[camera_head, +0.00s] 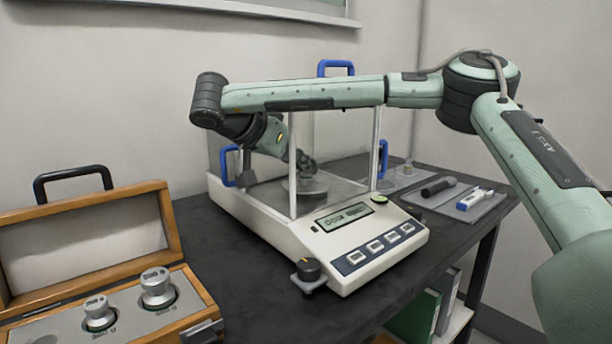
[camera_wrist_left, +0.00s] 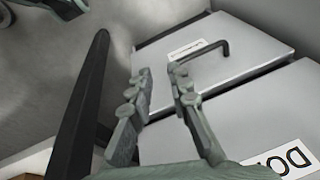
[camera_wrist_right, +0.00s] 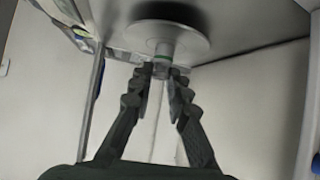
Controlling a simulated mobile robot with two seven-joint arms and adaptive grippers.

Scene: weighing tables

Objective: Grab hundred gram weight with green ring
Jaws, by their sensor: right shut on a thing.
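My right gripper (camera_wrist_right: 162,72) is shut on a small metal weight with a green ring (camera_wrist_right: 164,51). The weight is at the round weighing pan (camera_wrist_right: 185,36) inside the balance; whether its base touches the pan I cannot tell. In the head view my right gripper (camera_head: 303,162) is inside the glass shield above the pan (camera_head: 312,188), and the weight is hard to make out there. The balance (camera_head: 350,265) stands on the dark table. My left gripper (camera_wrist_left: 161,76) is open and empty, near a grey cabinet front with a black handle (camera_wrist_left: 225,47).
An open wooden case (camera_head: 195,300) at lower left holds metal weights (camera_head: 157,288) (camera_head: 98,312). The shield's glass and posts (camera_head: 375,150) closely surround my right gripper. A grey mat (camera_head: 485,207) with a black tool (camera_head: 438,186) lies to the right.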

